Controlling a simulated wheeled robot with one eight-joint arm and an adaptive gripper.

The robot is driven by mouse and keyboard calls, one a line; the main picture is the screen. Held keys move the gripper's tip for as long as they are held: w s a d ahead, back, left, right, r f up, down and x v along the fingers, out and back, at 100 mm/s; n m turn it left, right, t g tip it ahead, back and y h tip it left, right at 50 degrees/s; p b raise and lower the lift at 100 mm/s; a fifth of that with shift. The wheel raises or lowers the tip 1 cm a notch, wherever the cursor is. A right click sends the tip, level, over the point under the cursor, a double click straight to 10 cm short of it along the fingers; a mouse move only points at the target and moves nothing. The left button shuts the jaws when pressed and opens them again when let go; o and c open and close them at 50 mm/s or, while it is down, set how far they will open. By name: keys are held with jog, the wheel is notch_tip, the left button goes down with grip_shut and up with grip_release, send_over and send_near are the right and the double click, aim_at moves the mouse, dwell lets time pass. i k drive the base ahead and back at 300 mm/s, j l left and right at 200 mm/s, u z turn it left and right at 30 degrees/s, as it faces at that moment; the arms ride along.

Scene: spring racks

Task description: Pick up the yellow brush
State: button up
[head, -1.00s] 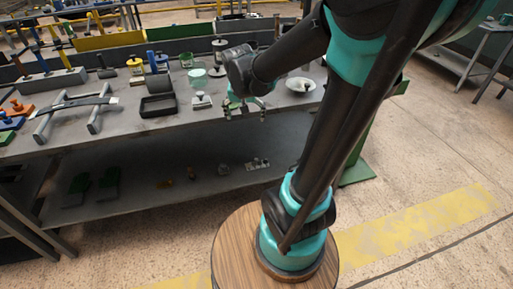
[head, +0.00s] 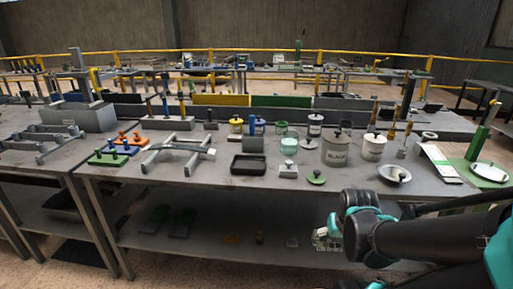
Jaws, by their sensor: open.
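I cannot single out the yellow brush for sure. Several upright wooden-looking handles stand at the right of the middle bench: one tan handle (head: 375,111) rises from a pale pot, and another thin handle (head: 408,130) stands in a small grey holder beside it. Brush heads are too small to make out. My wrist (head: 361,204) is in front of the bench's front edge, below and nearer than these handles.
A lower shelf holds small parts. Another bench stands at the left.

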aim_at(181, 102)
jog(key=i+j+u, duration=0.2)
jog(key=u, duration=0.3)
jog(key=i+j+u, duration=0.1)
jog(key=i+u, duration=0.2)
jog(key=u, duration=0.15)
